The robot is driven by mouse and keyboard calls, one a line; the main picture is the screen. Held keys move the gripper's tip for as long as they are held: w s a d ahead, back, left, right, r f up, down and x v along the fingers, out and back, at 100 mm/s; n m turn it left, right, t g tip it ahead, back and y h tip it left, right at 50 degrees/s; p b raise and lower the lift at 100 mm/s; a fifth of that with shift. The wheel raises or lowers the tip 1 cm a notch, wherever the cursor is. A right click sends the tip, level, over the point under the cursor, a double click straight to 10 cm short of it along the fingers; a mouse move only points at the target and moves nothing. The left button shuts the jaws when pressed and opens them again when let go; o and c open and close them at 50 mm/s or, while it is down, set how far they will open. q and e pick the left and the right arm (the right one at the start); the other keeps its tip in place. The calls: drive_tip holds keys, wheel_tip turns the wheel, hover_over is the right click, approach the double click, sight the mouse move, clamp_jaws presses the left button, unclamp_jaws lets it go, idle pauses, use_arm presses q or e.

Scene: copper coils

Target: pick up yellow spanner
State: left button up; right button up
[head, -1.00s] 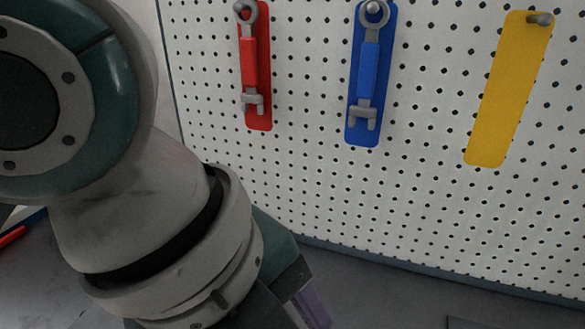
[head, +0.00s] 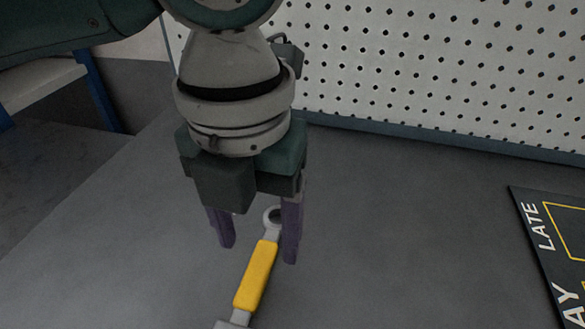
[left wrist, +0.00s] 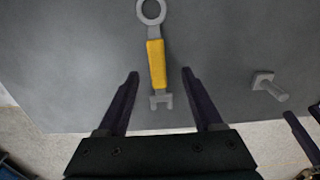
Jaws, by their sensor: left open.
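The yellow spanner (head: 257,275) has a yellow handle and grey metal ends. It lies on the grey table, its ring end toward the pegboard and its open-jaw end cut off at the bottom of the head view. My left gripper (head: 259,253) points down with its dark purple fingers apart and empty, over the ring-end part of the spanner in the head view. In the left wrist view, the spanner (left wrist: 156,63) shows whole, and its handle runs between the two open fingertips (left wrist: 160,73). The height of the fingertips above it is hard to tell.
The white pegboard (head: 430,70) stands at the back of the table (head: 400,250). A dark mat (head: 540,235) with white letters and yellow lines lies at the right. A grey peg-like piece (left wrist: 270,86) shows at the right in the left wrist view.

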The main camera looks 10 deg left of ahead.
sight(257, 268)
use_arm(q)
drive_tip(key=f, duration=0.4)
drive_tip(key=shift+s+a+f+b, duration=0.1)
drive_tip(key=shift+a+f+b, duration=0.1)
drive_tip(key=shift+f+b, duration=0.2)
clamp_jaws()
idle(0.4)
